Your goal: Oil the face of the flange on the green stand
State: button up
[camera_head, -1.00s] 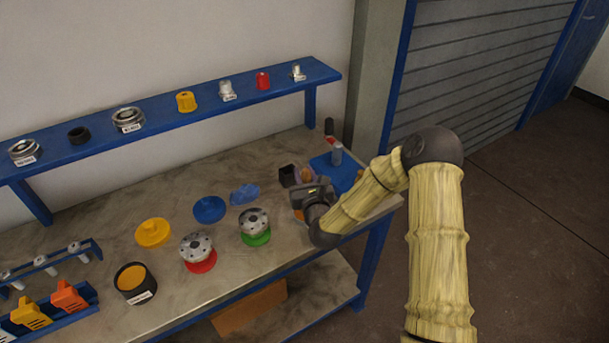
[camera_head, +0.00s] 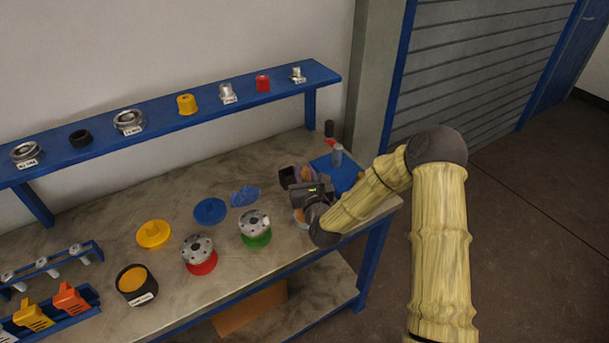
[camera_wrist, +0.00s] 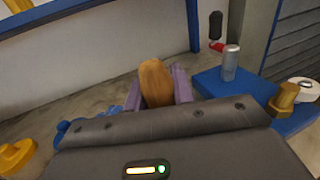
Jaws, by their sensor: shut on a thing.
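The silver flange (camera_head: 254,222) sits face up on the green stand (camera_head: 257,240) near the bench's front edge. Dark holes ring its face. My gripper (camera_head: 308,192) is to the right of it, low over the right part of the bench and apart from the flange. In the wrist view, its purple fingers are shut on a brown wooden-looking piece (camera_wrist: 156,82). The lower end of this piece is hidden by the gripper body.
Another flange (camera_head: 198,248) sits on a red stand to the left. A black pot (camera_head: 136,283), yellow lid (camera_head: 153,234), blue dish (camera_head: 209,211) and blue cloth (camera_head: 244,196) lie around. A silver can (camera_wrist: 231,63) stands on the blue mat (camera_wrist: 205,82). A shelf (camera_head: 205,108) runs behind.

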notch_tip(320, 180, up, 6)
jog(key=p, duration=0.2)
jog(key=shift+f+p, duration=0.2)
jog(key=shift+p, duration=0.2)
dwell(0.8)
